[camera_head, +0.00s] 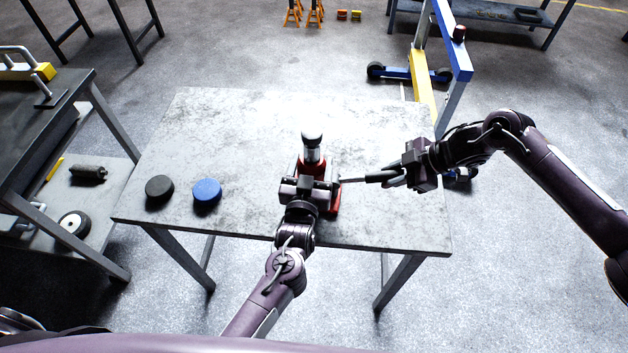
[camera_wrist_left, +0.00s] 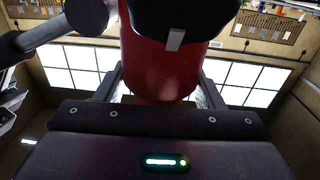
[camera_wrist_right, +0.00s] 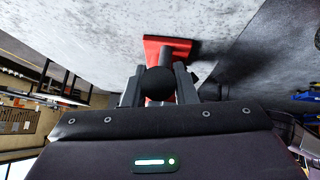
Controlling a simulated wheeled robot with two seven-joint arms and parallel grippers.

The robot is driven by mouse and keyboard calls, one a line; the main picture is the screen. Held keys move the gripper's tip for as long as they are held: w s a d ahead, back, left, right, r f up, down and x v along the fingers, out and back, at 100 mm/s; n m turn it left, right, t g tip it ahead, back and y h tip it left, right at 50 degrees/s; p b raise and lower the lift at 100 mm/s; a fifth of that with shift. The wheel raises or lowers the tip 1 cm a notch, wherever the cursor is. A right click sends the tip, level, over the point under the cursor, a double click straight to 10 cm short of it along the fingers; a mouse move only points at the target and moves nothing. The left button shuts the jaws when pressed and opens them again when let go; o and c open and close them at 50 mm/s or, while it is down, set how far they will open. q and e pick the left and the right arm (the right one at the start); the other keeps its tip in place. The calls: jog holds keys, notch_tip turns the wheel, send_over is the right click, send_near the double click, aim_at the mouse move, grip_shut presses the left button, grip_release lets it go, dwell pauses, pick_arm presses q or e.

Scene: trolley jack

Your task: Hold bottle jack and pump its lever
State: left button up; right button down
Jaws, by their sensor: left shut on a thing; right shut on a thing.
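The red bottle jack (camera_head: 312,163) stands upright on the grey table, with a dark top and a light ram. My left gripper (camera_head: 309,184) is shut on the jack's body from the near side. In the left wrist view the red body (camera_wrist_left: 160,65) fills the space between the fingers. The dark lever (camera_head: 372,177) sticks out to the right of the jack, roughly level. My right gripper (camera_head: 393,176) is shut on the lever's outer end. In the right wrist view the round lever end (camera_wrist_right: 158,84) sits between the fingers, with the red base (camera_wrist_right: 170,46) beyond.
A black disc (camera_head: 159,188) and a blue disc (camera_head: 206,192) lie on the table (camera_head: 240,125) left of the jack. A workbench (camera_head: 40,130) stands at the left. A blue and yellow hoist (camera_head: 424,80) stands behind the table's right side. The table's back is clear.

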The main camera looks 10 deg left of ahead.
aim_at(378, 173)
jog(key=shift+a+r+h, duration=0.5)
jog(key=shift+r+h, duration=0.2)
jog(key=shift+r, duration=0.05)
jog(key=shift+a+r+h, duration=0.45)
jog(key=shift+r+h, duration=0.25)
jog(key=c, duration=1.2)
grip_release()
jog(key=shift+o, duration=0.2)
jog(key=v, duration=1.2)
jog(key=shift+w, duration=0.15)
